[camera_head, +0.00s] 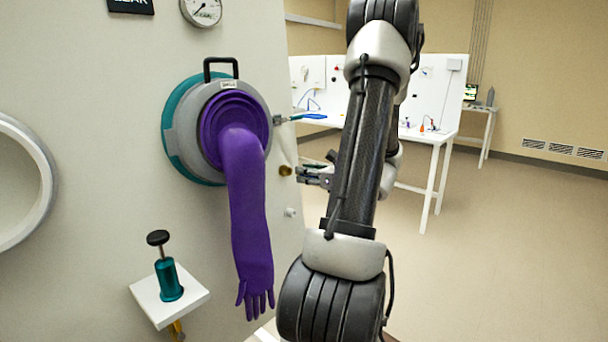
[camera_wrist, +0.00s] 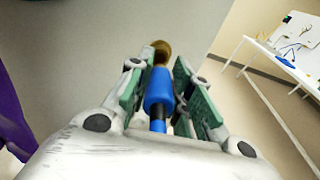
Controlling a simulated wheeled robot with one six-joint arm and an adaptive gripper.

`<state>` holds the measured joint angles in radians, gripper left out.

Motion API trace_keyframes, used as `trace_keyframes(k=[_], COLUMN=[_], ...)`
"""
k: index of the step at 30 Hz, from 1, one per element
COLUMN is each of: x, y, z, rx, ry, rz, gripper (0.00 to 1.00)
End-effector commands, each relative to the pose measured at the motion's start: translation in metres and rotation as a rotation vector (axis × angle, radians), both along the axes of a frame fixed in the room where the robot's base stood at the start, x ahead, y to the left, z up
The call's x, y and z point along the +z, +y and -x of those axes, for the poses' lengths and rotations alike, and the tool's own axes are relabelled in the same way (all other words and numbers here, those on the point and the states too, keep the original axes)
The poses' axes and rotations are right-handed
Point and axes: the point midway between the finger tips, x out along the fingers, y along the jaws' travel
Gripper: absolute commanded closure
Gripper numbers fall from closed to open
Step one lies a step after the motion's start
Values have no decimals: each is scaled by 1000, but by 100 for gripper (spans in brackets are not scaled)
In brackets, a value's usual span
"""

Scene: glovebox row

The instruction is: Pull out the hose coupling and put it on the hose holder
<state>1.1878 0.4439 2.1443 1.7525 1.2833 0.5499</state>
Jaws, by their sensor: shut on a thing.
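My gripper (camera_head: 316,177) is beside the grey panel, right of the purple glove. In the wrist view its two green-padded fingers (camera_wrist: 158,72) are shut on the blue hose coupling (camera_wrist: 158,92). A brass fitting (camera_wrist: 161,52) lies in line with the coupling's far end, at the panel; I cannot tell whether the two are still joined. The brass fitting also shows in the head view (camera_head: 285,170), just left of my fingertips. I cannot identify the hose holder for certain; a small pale stub (camera_head: 290,212) sits below the fitting.
The purple glove (camera_head: 245,210) hangs from its round port, left of my gripper. A blue-handled valve (camera_head: 305,117) sticks out above the fitting. A white shelf (camera_head: 170,298) bears a teal plunger (camera_head: 168,279). A white workbench (camera_head: 420,160) stands behind; the floor at right is clear.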

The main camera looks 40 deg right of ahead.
Motion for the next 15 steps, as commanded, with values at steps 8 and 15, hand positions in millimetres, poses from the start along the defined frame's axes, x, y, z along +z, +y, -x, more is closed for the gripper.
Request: trace_keyframes(k=[8,15], x=[2,4], y=[-1,-2], z=[16,29], rx=[-1,-1], ry=[-1,-1], rz=[0,0], gripper=[100,100])
